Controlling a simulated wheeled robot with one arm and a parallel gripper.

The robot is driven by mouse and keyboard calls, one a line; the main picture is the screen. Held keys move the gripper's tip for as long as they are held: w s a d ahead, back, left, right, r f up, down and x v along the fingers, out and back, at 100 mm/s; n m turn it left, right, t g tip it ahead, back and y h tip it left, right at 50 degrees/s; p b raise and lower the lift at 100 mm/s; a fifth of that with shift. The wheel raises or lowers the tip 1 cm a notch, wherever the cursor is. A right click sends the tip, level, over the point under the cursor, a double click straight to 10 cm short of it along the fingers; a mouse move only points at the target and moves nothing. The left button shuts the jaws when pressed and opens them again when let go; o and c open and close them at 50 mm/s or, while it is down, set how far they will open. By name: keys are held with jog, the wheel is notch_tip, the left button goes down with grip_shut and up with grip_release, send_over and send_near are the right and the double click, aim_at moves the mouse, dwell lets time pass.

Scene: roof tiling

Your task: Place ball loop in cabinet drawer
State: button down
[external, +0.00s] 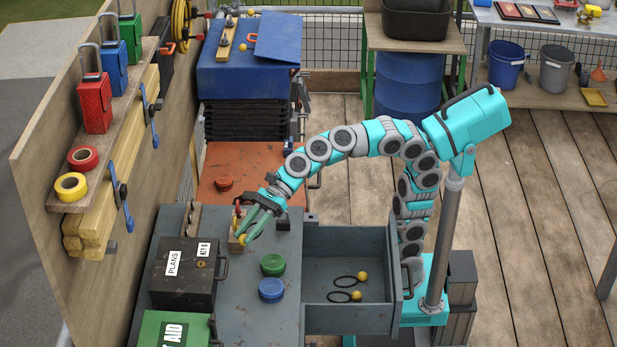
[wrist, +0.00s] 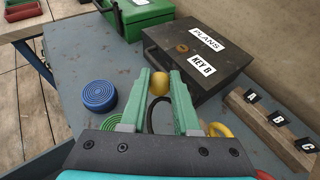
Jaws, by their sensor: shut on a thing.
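My gripper (external: 254,226) is shut on a ball loop, a yellow ball (wrist: 159,82) with a black cord loop (wrist: 158,115), held between the green fingers (wrist: 160,100). The ball also shows at the fingertips in the external view (external: 242,240). The cabinet drawer (external: 325,254) is pulled open to the right. Two other ball loops, one farther back (external: 362,276) and one nearer the front (external: 356,296), lie inside it.
Green (external: 273,265) and blue (external: 271,290) round coils sit on the cabinet top between gripper and drawer. A dark PLANS box (external: 185,273) and a green first-aid box (external: 175,330) stand front left. A wooden strip labelled A, B, C (wrist: 268,125) is near the wall.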

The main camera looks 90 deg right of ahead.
notch_tip(320, 180, up, 5)
jog(key=shift+r, duration=0.1)
jog(key=w+d+f+m+t+h, duration=0.1)
jog(key=w+d+f+m+h, duration=0.15)
jog(key=w+d, duration=0.45)
jog(key=w+d+f+m+t+h, duration=0.2)
jog(key=w+d+f, duration=0.15)
jog(key=d, duration=0.75)
jog(key=w+d+f+m+t+h, duration=0.15)
jog(key=w+d+f, duration=0.3)
jog(key=d, duration=0.55)
jog(key=shift+m+h, duration=0.3)
jog(key=shift+m, duration=0.2)
jog(key=d+f, duration=0.1)
jog(key=f, duration=0.5)
jog(key=d+f, duration=0.1)
jog(key=f, duration=0.6)
jog(key=d+f, duration=0.2)
jog(key=f, duration=0.5)
jog(key=shift+w, duration=0.3)
jog(key=shift+d, duration=0.1)
